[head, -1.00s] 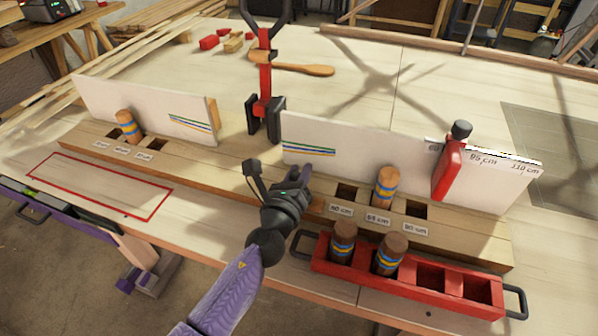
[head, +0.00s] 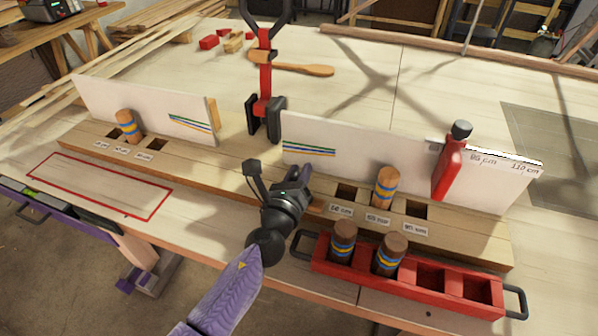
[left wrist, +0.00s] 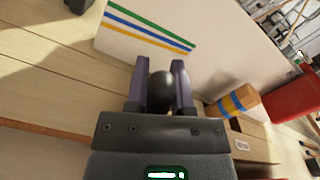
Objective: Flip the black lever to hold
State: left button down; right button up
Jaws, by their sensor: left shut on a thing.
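In the left wrist view a round black knob (left wrist: 161,92), the visible end of the black lever, sits between the two fingers of my left gripper (left wrist: 161,85). The gripper is shut on it. In the head view my left gripper (head: 301,172) is low in front of the right white board, left of the peg holes. There the gripper hides the knob. The lever's shaft and any hold marking cannot be made out. My right gripper is in neither view.
The right white board (head: 370,172) stands close behind the gripper. A striped peg (head: 386,188) stands to the right. A red crate (head: 327,262) with two pegs is in front. A red clamp (head: 265,75) rises behind, and a red stop (head: 449,168) sits on the board.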

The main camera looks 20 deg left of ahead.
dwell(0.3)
pick_arm(q)
jog(key=shift+d+r+m+p, duration=0.3)
jog(key=shift+d+m+p, duration=0.25)
jog(key=shift+m, duration=0.65)
jog(key=m, duration=0.1)
jog(key=d+m, duration=0.1)
jog(key=shift+d+r+m+p, duration=0.1)
jog(key=shift+d+m+p, duration=0.2)
jog(key=shift+p, duration=0.1)
jog(key=d+m, duration=0.1)
jog(key=m, duration=0.2)
jog(key=shift+s+d+p, duration=0.1)
jog(key=shift+d+p, duration=0.3)
jog(key=shift+d+f+m, duration=0.4)
jog(key=shift+d+m, duration=0.1)
jog(key=shift+m, duration=0.5)
jog(key=shift+c, duration=2.4)
grip_release()
jog(key=shift+r+p, duration=0.1)
jog(key=shift+p, duration=0.2)
